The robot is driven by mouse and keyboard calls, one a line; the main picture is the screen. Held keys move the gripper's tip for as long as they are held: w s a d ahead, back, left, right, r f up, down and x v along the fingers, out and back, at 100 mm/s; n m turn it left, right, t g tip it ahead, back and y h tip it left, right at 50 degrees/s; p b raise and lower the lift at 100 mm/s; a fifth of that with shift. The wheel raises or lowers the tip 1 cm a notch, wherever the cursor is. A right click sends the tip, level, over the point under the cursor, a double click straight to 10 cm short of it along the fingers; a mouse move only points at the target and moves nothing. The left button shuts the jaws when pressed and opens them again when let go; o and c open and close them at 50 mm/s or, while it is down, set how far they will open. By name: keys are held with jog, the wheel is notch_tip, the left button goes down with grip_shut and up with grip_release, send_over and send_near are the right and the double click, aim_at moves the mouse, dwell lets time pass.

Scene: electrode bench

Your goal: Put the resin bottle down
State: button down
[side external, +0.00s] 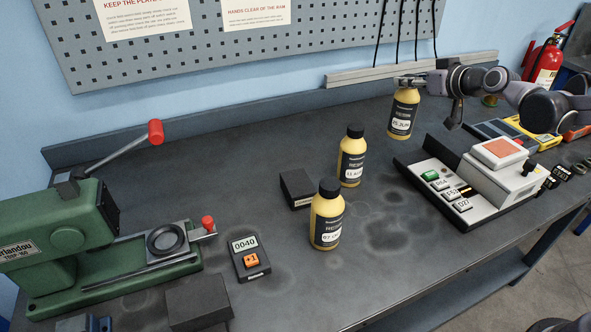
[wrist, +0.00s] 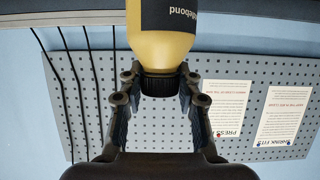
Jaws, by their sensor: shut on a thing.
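A yellow resin bottle with a dark label (side external: 401,120) is in my gripper at the back right of the bench in the side view. My gripper (side external: 411,82) is shut on its dark cap at the top. In the wrist view the bottle (wrist: 161,45) appears upside down, with its black cap between the two fingers of my gripper (wrist: 158,88). The bottle looks upright; I cannot tell whether its base touches the bench. Two similar bottles stand upright on the bench, one in the middle (side external: 352,160) and one nearer the front (side external: 327,220).
A white device with an orange pad (side external: 497,150) stands right of the held bottle. A dark block (side external: 296,188) lies left of the standing bottles. A counter reading 0040 (side external: 247,257) and a green press (side external: 60,250) are at left. Bare bench (side external: 250,150) lies behind.

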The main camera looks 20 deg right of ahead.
jog(key=w+a+f, duration=0.3)
jog(key=a+f, duration=0.2)
jog(key=f, duration=0.3)
jog(key=shift+w+a, duration=0.25)
jog(key=shift+a, duration=0.15)
jog(key=c, duration=0.9)
grip_release()
jog(key=shift+f, duration=0.2)
jog(key=shift+c, duration=0.2)
jog(key=shift+r, duration=0.1)
jog(key=v, duration=1.2)
jog(key=s+f+g, duration=0.3)
jog(key=s, duration=0.6)
jog(key=s+f+g, duration=0.3)
jog(key=s, duration=0.7)
jog(key=shift+s+f+g, duration=0.25)
jog(key=shift+f+g, duration=0.05)
